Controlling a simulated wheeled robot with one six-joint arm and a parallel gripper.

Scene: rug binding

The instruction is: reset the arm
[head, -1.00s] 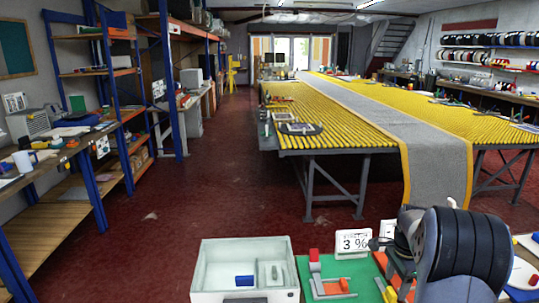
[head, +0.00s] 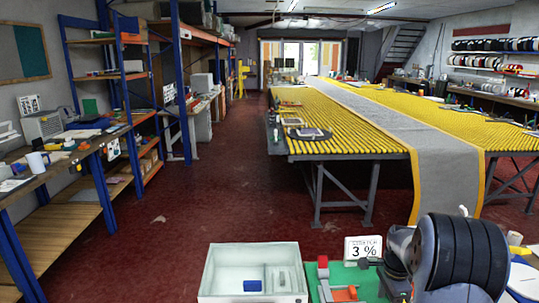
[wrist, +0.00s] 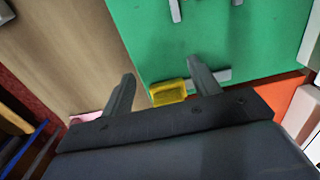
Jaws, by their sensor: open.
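My gripper (wrist: 160,85) shows in the wrist view with its two dark fingers spread apart and nothing held between them. Beyond the fingers are a green mat (wrist: 175,40) and a small yellow block (wrist: 168,92) near the mat's edge. The block appears between the fingers in the picture; I cannot tell how far below them it is. In the head view my arm is folded at the lower right, over the green mat (head: 372,282), and its gripper is hidden.
A white open box (head: 212,270) holding a blue block (head: 252,285) stands at the front. A red-and-grey tool (head: 323,272) and a "3 %" sign (head: 363,247) are beside it. A long yellow-slatted table (head: 350,130) carries a grey runner (head: 440,150). Red floor (head: 230,190) is free between shelves and table.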

